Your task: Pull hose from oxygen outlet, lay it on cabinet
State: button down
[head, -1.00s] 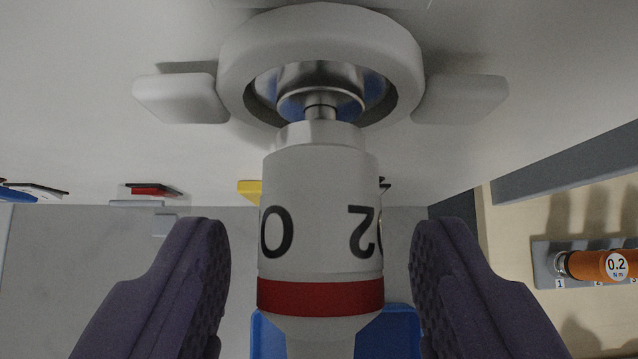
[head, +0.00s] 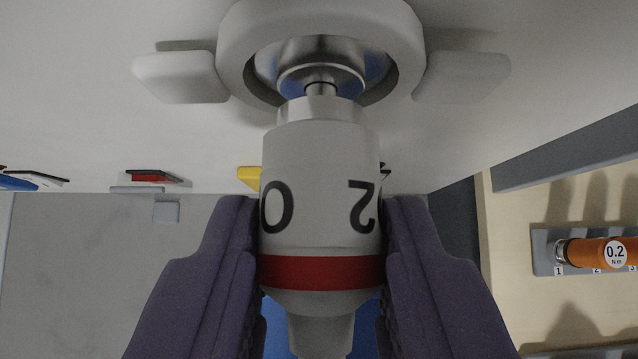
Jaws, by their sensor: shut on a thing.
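The hose's white connector (head: 320,155) has the marks O and 2 and a red band. Its metal tip points into the oxygen outlet (head: 405,45), a round white ring with a metal socket and a tab on each side. The tip appears to be seated in the socket. My gripper (head: 320,265) is shut on the connector, with a purple finger on each side near the red band. The hose beyond the connector is mostly hidden. I cannot tell which surface is the cabinet.
An orange tool (head: 590,252) marked 0.2 Nm lies in a grey numbered rack (head: 545,262) at the right. A yellow piece (head: 249,177) and a red and black piece (head: 152,177) show behind to the left. Something blue is partly hidden below the connector.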

jog(key=shift+s+b, duration=0.75)
jog(key=shift+s, duration=0.95)
dwell(1.1)
jog(key=shift+s+b, duration=0.75)
jog(key=shift+s, duration=1.7)
